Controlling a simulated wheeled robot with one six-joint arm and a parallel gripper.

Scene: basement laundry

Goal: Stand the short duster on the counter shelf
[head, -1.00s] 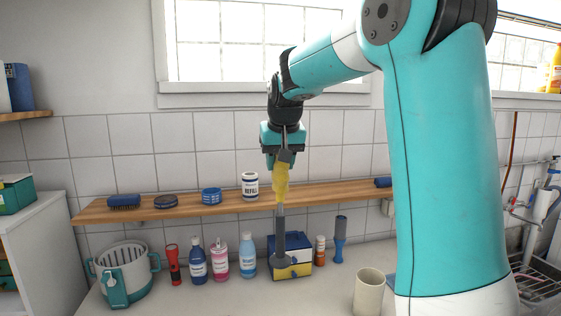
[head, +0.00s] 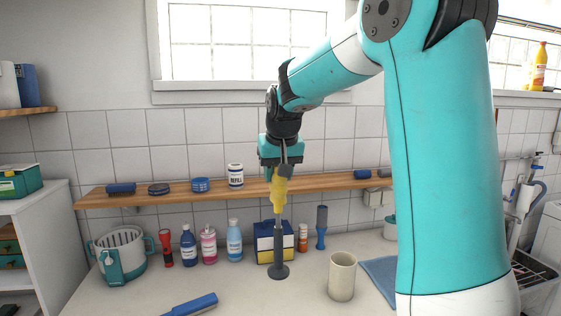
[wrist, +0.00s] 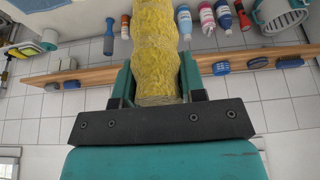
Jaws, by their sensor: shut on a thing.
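The short duster has a yellow fluffy head (head: 277,190) and a grey shaft ending in a round dark foot (head: 279,271). My gripper (head: 281,172) is shut on the top of the yellow head. The duster hangs about upright, foot down, over the counter (head: 225,282) in front of a blue and yellow box. I cannot tell whether the foot touches the counter. In the wrist view the yellow head (wrist: 158,45) sits between the fingers (wrist: 158,88). The wooden shelf (head: 270,188) runs along the tiled wall behind the duster.
A brush (head: 121,188), blue and dark tins and a white jar (head: 235,176) stand on the shelf. Several bottles, the box (head: 266,240) and a basket (head: 122,250) line the counter's back. A beige cup (head: 342,276) stands right of the duster; a blue handle (head: 193,305) lies in front.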

